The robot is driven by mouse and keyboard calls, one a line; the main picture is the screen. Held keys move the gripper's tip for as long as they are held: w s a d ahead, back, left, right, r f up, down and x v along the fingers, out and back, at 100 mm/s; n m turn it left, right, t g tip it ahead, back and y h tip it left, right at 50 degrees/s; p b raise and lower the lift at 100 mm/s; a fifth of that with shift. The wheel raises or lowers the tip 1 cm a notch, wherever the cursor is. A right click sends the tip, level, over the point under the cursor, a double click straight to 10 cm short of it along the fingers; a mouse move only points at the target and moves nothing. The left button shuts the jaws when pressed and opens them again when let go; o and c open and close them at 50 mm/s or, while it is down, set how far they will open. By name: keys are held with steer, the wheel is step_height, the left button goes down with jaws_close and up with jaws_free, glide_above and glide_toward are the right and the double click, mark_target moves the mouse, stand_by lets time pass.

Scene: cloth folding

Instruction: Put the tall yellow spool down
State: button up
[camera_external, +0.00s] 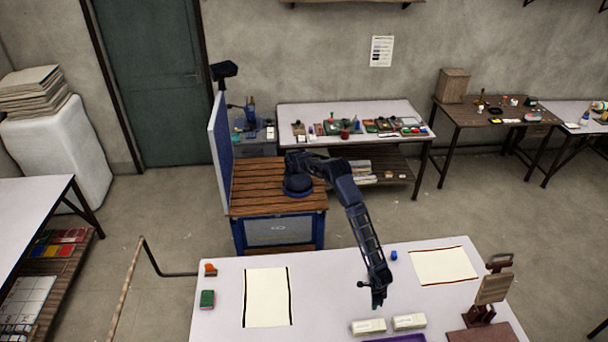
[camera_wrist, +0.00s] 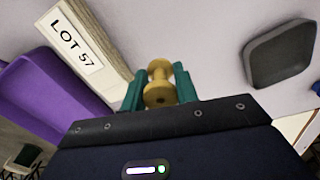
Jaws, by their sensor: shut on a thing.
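The tall yellow spool (camera_wrist: 159,84) is between the two green fingers of my gripper (camera_wrist: 158,88) in the wrist view. It has flared ends and a narrow waist. My gripper is shut on it. In the external view my gripper (camera_external: 378,297) hangs over the white table (camera_external: 335,290), just behind the pale labelled blocks. The spool cannot be made out there. I cannot tell whether it touches the table.
A block labelled LOT 57 (camera_wrist: 76,50) and a purple tray (camera_wrist: 35,85) lie left of the spool in the wrist view. A dark grey rounded object (camera_wrist: 280,48) is right. Cream cloths (camera_external: 268,297) (camera_external: 443,265) flank a mostly clear stretch of table. A stand (camera_external: 493,290) is at right.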

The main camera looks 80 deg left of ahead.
steer(key=shift+f, duration=2.4)
steer(key=shift+f, duration=0.1)
steer(key=o, duration=1)
steer(key=shift+c, duration=0.2)
